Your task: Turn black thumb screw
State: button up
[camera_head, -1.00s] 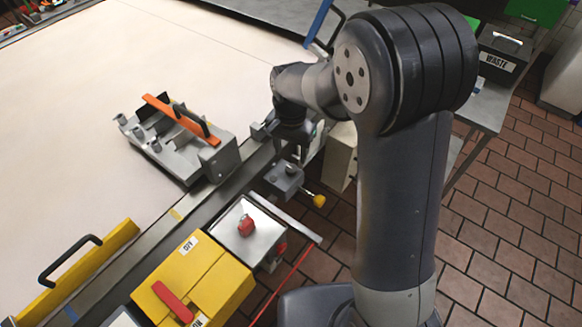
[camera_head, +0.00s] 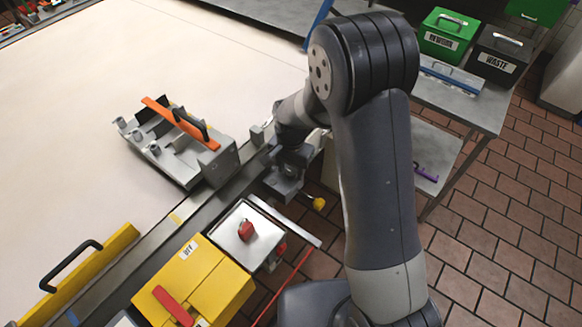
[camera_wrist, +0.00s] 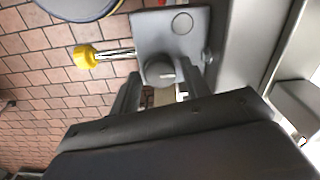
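A grey block (camera_wrist: 190,38) with a yellow-knobbed lever (camera_wrist: 84,56) sits beside the conveyor rail. On it is a dark round knob (camera_wrist: 160,70), which looks like the black thumb screw. My gripper (camera_wrist: 158,85) is open, its two fingers apart with the knob at the gap between their tips. I cannot tell whether either finger touches it. In the head view my gripper (camera_head: 291,172) is low over the block (camera_head: 284,188), and my wrist hides the knob there. The lever's yellow knob (camera_head: 319,204) shows beside it.
A grey fixture (camera_head: 180,160) with an orange bar stands on the cream belt (camera_head: 60,110), left of my wrist. A metal box with a red knob (camera_head: 246,231) and a yellow box (camera_head: 205,280) stand nearer. Green and black bins (camera_head: 500,58) are at the back right.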

jog(key=c, duration=0.7)
jog(key=shift+c, duration=0.2)
